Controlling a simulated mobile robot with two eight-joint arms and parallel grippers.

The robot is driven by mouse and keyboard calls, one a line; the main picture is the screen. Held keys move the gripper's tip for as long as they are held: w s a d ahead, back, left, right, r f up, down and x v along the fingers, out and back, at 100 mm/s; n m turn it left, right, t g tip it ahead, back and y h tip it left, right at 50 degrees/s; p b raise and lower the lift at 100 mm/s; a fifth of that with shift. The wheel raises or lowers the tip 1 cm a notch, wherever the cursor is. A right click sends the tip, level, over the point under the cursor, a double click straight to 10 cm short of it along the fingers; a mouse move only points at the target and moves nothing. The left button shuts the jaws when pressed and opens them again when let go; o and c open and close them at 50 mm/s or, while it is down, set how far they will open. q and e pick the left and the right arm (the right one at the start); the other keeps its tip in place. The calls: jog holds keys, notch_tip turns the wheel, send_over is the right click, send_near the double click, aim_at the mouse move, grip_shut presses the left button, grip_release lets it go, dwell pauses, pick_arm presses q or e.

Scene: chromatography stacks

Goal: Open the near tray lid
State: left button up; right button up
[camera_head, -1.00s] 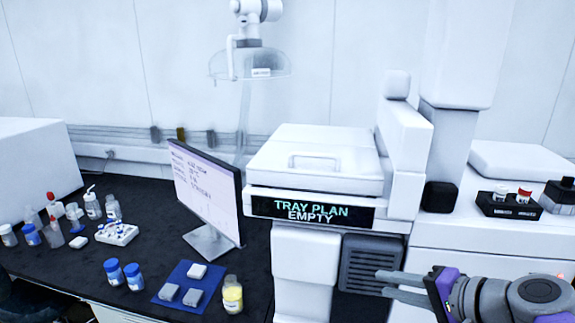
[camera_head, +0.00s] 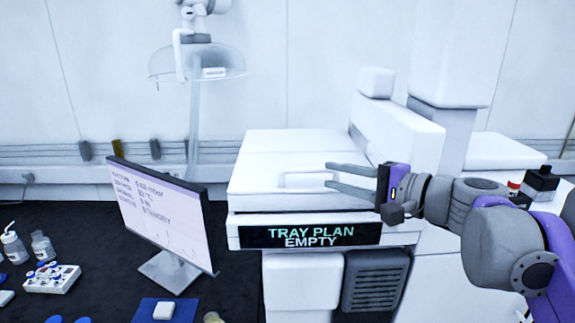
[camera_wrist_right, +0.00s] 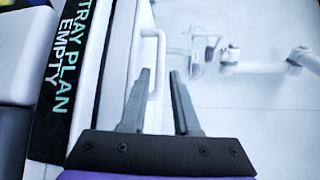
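The near tray lid (camera_head: 262,174) is a white flat cover on top of the white instrument, and it is shut. Its white loop handle (camera_head: 300,181) stands near the lid's front edge and also shows upright in the right wrist view (camera_wrist_right: 161,62). My right gripper (camera_head: 328,175) is open, with its two grey fingers pointing left over the lid's right part. I cannot tell whether a finger touches the handle. My left gripper is not in view.
A sign reading "TRAY PLAN EMPTY" (camera_head: 311,236) is on the instrument's front below the lid. A monitor (camera_head: 160,213) stands to the left on the black bench. A white column block (camera_head: 397,130) rises behind and right of the lid. A clear domed hood (camera_head: 197,62) hangs at the back.

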aim_at(306, 170)
jog(key=x, duration=1)
jog(key=shift+a+f+p, duration=0.1)
jog(key=shift+f+p, duration=0.05)
jog(key=shift+p, duration=0.15)
jog(key=shift+c, duration=0.2)
grip_shut()
dwell(0.8)
